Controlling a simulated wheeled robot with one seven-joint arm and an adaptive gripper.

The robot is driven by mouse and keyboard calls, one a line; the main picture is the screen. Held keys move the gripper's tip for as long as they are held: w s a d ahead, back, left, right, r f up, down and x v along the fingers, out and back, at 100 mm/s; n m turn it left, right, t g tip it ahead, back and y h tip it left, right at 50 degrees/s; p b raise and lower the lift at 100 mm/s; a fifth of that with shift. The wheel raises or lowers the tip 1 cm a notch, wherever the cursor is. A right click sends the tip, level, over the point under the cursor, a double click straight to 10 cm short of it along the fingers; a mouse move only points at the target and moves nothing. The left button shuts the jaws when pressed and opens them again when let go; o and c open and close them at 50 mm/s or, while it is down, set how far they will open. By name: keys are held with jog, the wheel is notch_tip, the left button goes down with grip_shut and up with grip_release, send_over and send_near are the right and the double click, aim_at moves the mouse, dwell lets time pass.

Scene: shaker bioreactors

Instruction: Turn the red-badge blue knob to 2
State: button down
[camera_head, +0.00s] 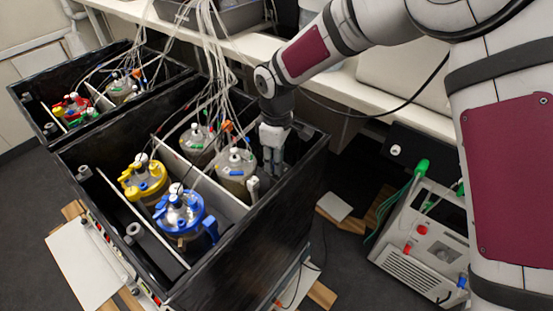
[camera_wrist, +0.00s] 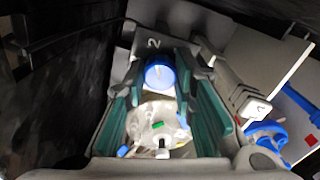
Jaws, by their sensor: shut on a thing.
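My gripper (camera_wrist: 160,88) has its two teal-padded fingers on either side of a round blue knob (camera_wrist: 160,72) in the wrist view, shut on it. A short pale mark shows on the knob's face. A pale figure 2 (camera_wrist: 153,43) is on the dark part just beyond the knob. In the head view my gripper (camera_head: 272,162) reaches down inside the right wall of the nearer black box. The knob is hidden there.
A glass vessel (camera_wrist: 155,118) lies below the fingers. The nearer black box (camera_head: 240,240) holds several vessels, including blue-lidded (camera_head: 181,213) and yellow-lidded (camera_head: 146,178) ones. Tubes hang above. A second black box (camera_head: 25,92) stands behind left. A white instrument (camera_head: 425,235) is at right.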

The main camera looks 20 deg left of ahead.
jog(key=c, duration=1.3)
grip_release()
jog(key=shift+c, duration=0.2)
notch_tip(320, 180, up, 12)
